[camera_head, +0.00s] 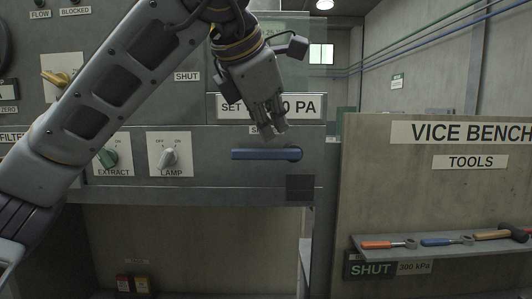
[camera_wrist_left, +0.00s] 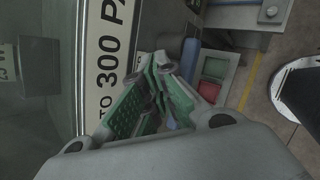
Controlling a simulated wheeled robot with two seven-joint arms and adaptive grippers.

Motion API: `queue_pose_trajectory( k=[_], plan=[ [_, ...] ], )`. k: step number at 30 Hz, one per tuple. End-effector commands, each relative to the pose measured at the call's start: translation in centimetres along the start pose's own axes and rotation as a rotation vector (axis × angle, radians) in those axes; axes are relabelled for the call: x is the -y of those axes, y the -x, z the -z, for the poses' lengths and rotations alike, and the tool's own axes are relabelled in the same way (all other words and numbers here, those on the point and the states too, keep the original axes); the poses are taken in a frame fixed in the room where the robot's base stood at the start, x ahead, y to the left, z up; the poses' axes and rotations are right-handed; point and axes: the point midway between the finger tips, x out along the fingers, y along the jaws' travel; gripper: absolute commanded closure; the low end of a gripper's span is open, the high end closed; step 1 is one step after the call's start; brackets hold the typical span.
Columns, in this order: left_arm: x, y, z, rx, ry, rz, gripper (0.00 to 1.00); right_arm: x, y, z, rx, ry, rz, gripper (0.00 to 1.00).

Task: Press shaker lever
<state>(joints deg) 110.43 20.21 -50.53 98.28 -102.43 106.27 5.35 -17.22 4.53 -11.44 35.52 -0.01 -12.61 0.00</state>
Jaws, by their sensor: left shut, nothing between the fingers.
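The shaker lever (camera_head: 265,154) is a blue horizontal bar on the grey panel, with its round pivot at the right end. A small label above it is partly hidden by my fingers. My left gripper (camera_head: 277,130) points down just above the right part of the lever, with its fingers shut and empty. I cannot tell whether the fingertips touch the lever. In the left wrist view the green-padded fingers (camera_wrist_left: 160,84) are together, and a blue piece that looks like the lever (camera_wrist_left: 188,58) shows partly behind them. My right gripper is not in view.
The extract knob (camera_head: 109,158) and lamp knob (camera_head: 169,157) are on the panel left of the lever. A "SET TO 300 PA" sign (camera_head: 300,106) is behind my gripper. A shelf with tools (camera_head: 440,244) is at the right. The space below the panel looks open.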

Motion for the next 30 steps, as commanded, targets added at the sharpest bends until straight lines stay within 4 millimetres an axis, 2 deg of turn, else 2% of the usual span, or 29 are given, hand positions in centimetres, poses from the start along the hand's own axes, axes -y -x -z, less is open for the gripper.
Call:
queue_pose_trajectory(
  k=[30],
  plan=[
    [-0.02,0.02,-0.01,0.000,0.000,0.000,1.00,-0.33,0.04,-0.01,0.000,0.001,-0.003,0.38]
  ],
)
